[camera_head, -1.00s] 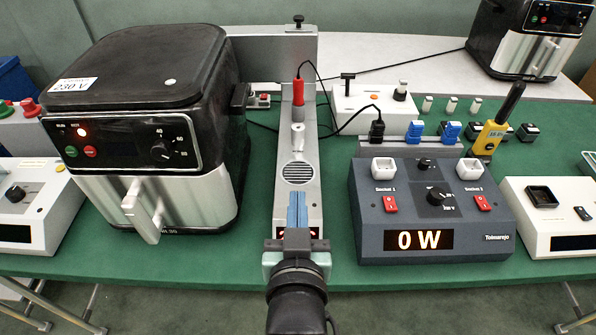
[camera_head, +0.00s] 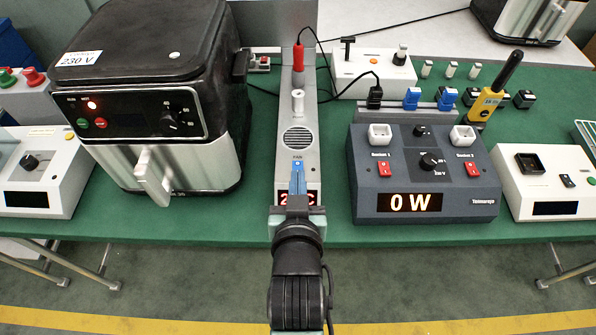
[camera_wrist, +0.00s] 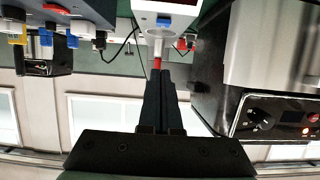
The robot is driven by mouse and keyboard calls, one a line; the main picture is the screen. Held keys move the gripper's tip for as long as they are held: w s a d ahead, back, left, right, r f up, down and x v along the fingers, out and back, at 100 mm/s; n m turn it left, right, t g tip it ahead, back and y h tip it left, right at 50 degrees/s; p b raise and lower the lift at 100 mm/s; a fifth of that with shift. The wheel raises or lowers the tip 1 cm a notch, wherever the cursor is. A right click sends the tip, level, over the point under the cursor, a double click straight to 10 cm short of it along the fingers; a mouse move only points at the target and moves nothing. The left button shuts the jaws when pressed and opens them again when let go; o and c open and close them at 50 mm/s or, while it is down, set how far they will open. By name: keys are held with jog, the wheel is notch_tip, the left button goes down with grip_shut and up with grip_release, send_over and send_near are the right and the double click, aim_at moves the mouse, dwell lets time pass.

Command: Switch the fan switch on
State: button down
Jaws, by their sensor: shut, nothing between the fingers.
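A small "FAN" label shows just beyond my fingertips, and a red display is partly hidden by my fingers.
A black and silver air fryer (camera_head: 160,110) stands close on the left. A dark power meter (camera_head: 422,175) reading 0 W stands close on the right. Cables run behind.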

aim_at(298, 165)
jog(key=x, duration=0.6)
jog(key=shift+w, duration=0.25)
notch_tip(298, 165, down, 3)
jog(key=shift+r, duration=0.2)
jog(key=shift+s+f, duration=0.15)
jog(key=shift+f, duration=0.65)
jog(key=shift+f, duration=0.1)
jog(key=shift+s+f, duration=0.15)
jog(key=shift+f, duration=0.35)
jog(key=shift+r, duration=0.1)
jog(key=shift+r+p, duration=0.6)
jog(key=shift+r, duration=0.2)
